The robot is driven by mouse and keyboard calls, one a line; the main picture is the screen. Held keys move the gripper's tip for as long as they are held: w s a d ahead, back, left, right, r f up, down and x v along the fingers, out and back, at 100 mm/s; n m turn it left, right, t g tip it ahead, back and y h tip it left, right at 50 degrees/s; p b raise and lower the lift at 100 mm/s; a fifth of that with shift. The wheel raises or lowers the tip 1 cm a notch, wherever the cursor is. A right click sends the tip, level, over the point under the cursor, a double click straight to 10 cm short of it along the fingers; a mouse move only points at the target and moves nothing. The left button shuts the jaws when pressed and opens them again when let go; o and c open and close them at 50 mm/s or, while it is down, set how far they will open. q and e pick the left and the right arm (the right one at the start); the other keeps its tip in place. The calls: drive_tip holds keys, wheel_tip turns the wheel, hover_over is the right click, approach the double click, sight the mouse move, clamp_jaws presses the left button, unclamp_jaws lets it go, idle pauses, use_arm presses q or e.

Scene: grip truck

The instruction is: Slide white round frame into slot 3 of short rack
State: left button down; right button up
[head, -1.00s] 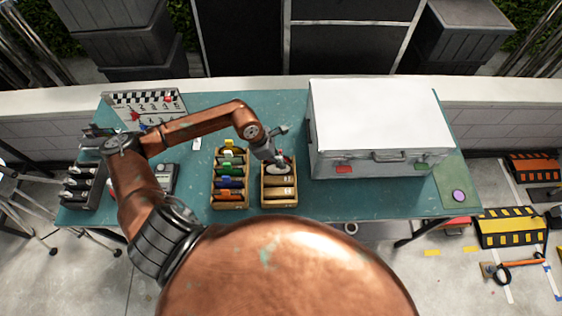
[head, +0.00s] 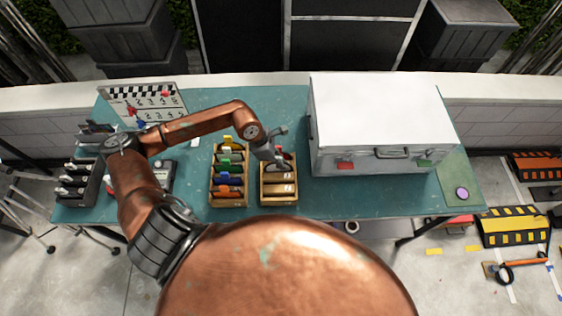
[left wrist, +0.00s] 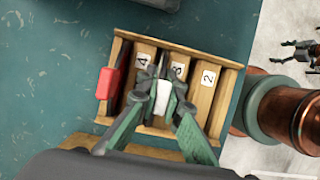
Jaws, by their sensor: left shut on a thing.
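The short rack (head: 264,197) is a wooden box on the table. In the left wrist view its slats (left wrist: 201,98) carry labels 4, 3 and 2. My left gripper (head: 280,166) is over the far half of the rack, pointing down. It is shut on the white round frame (left wrist: 162,97), seen edge-on as a white strip between the fingertips (left wrist: 162,92). The frame is at the gap between the slats labelled 4 and 3; how deep it sits is hidden. A dark pronged shape (left wrist: 301,54) at the right edge looks like my right gripper.
A red block (left wrist: 108,83) sits at the rack's far end. A taller rack of coloured pieces (head: 228,178) stands close on the left. A white-topped case (head: 380,120) stands to the right. A clapperboard (head: 145,105) is at the back left.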

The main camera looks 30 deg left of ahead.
use_arm(q)
drive_tip(key=shift+f+b, duration=0.3)
drive_tip(key=shift+f, duration=0.15)
drive_tip(key=c, duration=2)
unclamp_jaws()
drive_tip(key=v, duration=1.2)
drive_tip(key=shift+d+r, duration=0.1)
drive_tip(key=shift+r, duration=0.05)
